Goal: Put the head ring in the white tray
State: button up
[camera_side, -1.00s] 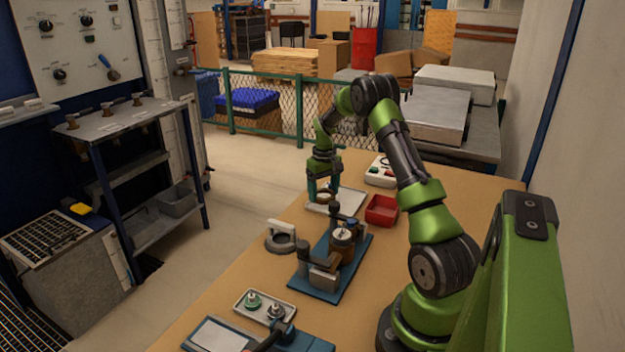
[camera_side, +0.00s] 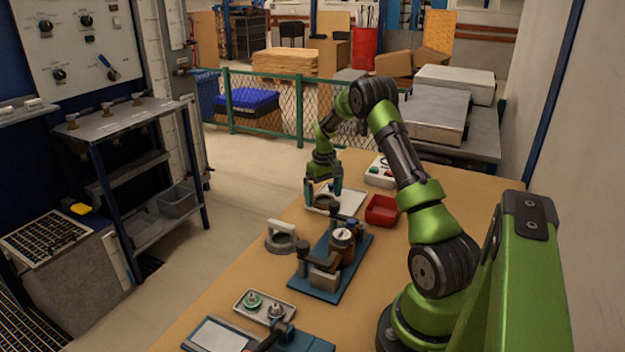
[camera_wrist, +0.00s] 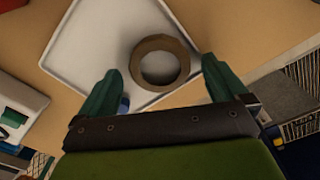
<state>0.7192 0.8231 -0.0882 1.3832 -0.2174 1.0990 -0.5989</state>
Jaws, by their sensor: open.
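The head ring, a flat brown-grey ring (camera_wrist: 137,62), lies at one edge of the white tray (camera_wrist: 78,50) in the wrist view. Its right side overlaps the tray's rim there; I cannot tell whether it rests flat inside or on the rim. In the side view the ring (camera_side: 321,207) shows at the left part of the tray (camera_side: 352,203). My gripper (camera_wrist: 161,68) is open, with one finger on each side of the ring in the picture and gaps between. In the side view my gripper (camera_side: 323,191) is above the ring, pointing down.
A red bin (camera_side: 382,211) and a white button box (camera_side: 381,172) stand right of the tray. A small tray with two parts (camera_side: 264,306) lies in front.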

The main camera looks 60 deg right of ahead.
jog(key=shift+r, duration=0.1)
notch_tip(320, 180, up, 12)
jog(key=r, duration=0.1)
jog(key=w+a+r+t, duration=0.2)
jog(key=a+r, duration=0.4)
jog(key=a, duration=0.4)
jog(key=s+a+r+n+t, duration=0.15)
jog(key=a+r, duration=0.35)
jog(key=a, duration=0.5)
jog(key=s+a+t+y, duration=0.1)
jog(key=s+a+t, duration=0.1)
jog(key=s+a, duration=0.4)
jog(key=s+a+f+t+y, duration=0.1)
jog(key=s+a, duration=0.6)
jog(key=a, duration=0.6)
jog(key=shift+s+f+t, duration=0.2)
jog(key=shift+s+t, duration=0.1)
jog(key=shift+t, duration=0.05)
